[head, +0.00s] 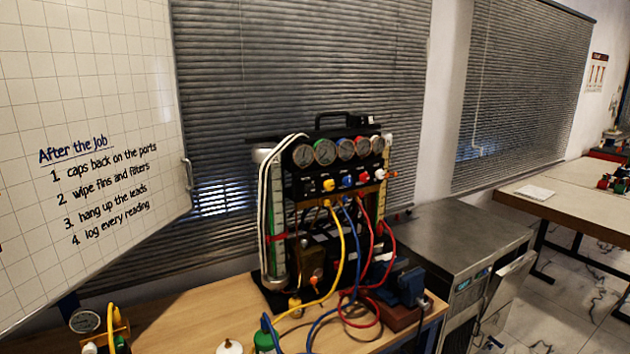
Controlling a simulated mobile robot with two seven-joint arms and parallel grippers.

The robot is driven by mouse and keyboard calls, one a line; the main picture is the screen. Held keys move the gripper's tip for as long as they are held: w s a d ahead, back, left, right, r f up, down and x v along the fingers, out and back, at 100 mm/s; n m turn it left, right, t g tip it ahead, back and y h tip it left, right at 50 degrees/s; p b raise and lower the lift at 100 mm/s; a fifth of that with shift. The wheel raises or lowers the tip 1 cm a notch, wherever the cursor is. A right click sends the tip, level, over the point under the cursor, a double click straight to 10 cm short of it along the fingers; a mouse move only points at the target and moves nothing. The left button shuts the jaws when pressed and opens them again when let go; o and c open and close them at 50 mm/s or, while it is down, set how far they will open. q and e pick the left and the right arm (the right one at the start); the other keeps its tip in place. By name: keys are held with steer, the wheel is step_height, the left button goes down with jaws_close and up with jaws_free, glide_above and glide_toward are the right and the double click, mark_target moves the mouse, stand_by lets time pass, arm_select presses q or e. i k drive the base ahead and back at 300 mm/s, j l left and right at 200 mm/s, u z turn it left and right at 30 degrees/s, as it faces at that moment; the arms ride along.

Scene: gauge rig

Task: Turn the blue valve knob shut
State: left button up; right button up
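The gauge rig (312,190) stands upright on the wooden bench, with a row of several round gauges near its top. The blue valve knob (348,181) is on the panel below the gauges, between a yellow knob (328,185) and a red knob (364,178). It is too small to tell how far it is turned. A blue hose (347,228) hangs below it. Neither of my grippers is in the head view.
Yellow and red hoses (376,243) loop down in front of the rig onto the wooden bench (188,318). A metal cabinet (452,233) is to the right.

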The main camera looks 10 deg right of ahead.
mark_target(346, 181)
steer(key=l+u, duration=0.45)
steer(key=l, duration=0.6)
steer(key=i+l+u, duration=0.15)
steer(key=l, duration=0.95)
steer(key=k, duration=0.1)
